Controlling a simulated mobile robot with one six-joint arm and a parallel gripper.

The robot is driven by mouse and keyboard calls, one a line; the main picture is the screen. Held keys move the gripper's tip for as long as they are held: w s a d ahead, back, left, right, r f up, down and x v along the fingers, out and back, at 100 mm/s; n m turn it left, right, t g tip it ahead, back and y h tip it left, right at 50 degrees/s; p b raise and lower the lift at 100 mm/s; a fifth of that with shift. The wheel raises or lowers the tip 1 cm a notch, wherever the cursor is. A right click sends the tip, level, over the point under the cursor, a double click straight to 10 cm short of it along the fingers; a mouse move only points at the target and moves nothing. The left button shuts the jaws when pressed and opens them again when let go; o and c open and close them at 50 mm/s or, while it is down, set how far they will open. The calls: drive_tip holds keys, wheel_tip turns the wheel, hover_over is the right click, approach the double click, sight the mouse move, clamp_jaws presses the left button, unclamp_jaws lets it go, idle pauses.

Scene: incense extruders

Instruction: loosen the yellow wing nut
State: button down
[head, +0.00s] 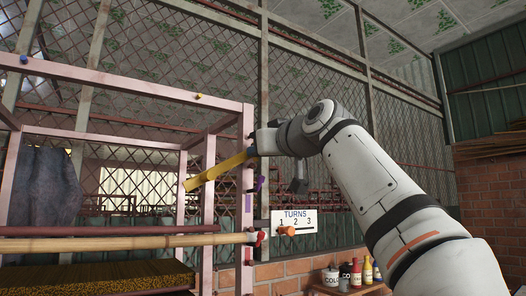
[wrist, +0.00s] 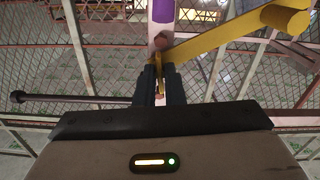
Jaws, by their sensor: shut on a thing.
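The yellow wing nut (head: 218,170) shows in the head view as a long yellow bar sloping down to the left from the pink frame's right post. In the wrist view the yellow wing nut (wrist: 222,42) runs from the fingertips up to a round, thick end at the upper right. My gripper (head: 252,146) is at the bar's inner end, by the post. In the wrist view my gripper (wrist: 160,70) is shut on this inner end, beside a copper-coloured round part (wrist: 161,42). The fingers hide the exact contact.
A purple piece (head: 260,183) sits on the post just below. Lower are a red knob (head: 260,240), a wooden pole (head: 120,243) and a "TURNS 1 2 3" sign (head: 295,216) with an orange pointer (head: 287,231). Bottles and pots (head: 350,274) stand at the lower right.

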drive_tip(key=shift+w+f, duration=0.25)
drive_tip(key=shift+f, duration=0.1)
drive_tip(key=c, duration=1.7)
unclamp_jaws()
drive_tip(key=shift+w, duration=0.15)
drive_tip(key=shift+o, duration=0.8)
drive_tip(key=shift+r, duration=0.1)
drive_tip(key=shift+s+r, duration=0.15)
drive_tip(key=shift+s, duration=0.15)
drive_tip(key=b+v, duration=0.2)
drive_tip(key=v, duration=0.5)
drive_tip(key=shift+s+d, duration=0.25)
drive_tip(key=shift+s, duration=0.05)
